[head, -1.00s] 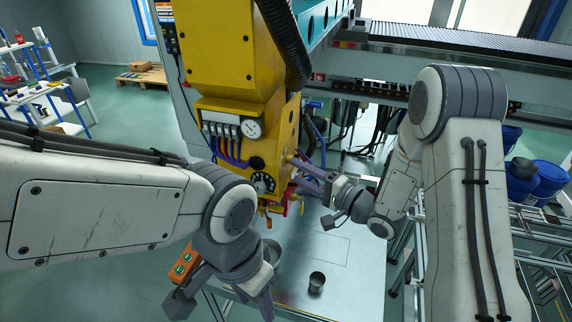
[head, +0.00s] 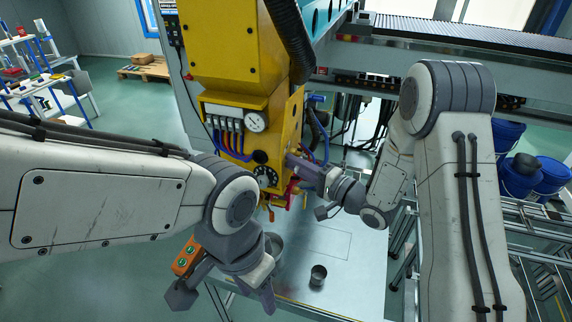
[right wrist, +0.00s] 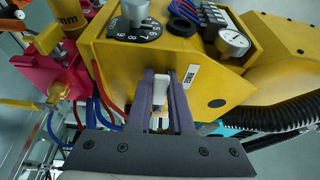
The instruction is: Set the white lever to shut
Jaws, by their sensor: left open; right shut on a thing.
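The white lever (right wrist: 160,88) shows in the right wrist view as a short white bar between the fingers, beside the yellow machine housing (right wrist: 130,62). My right gripper (right wrist: 160,82) is shut on it. In the head view the right gripper (head: 292,163) reaches the right side of the yellow machine (head: 223,50); the lever is hidden there by the fingers. Lever markings cannot be read. My left gripper (head: 226,296) is open and empty, low in the head view, in front of the machine and near the table.
A round gauge (head: 256,122) and a black dial (head: 265,175) sit on the machine. A metal table (head: 325,245) below carries a dark cup (head: 318,275). An orange button box (head: 187,256) is beside the left gripper. Blue drums (head: 520,175) stand far right.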

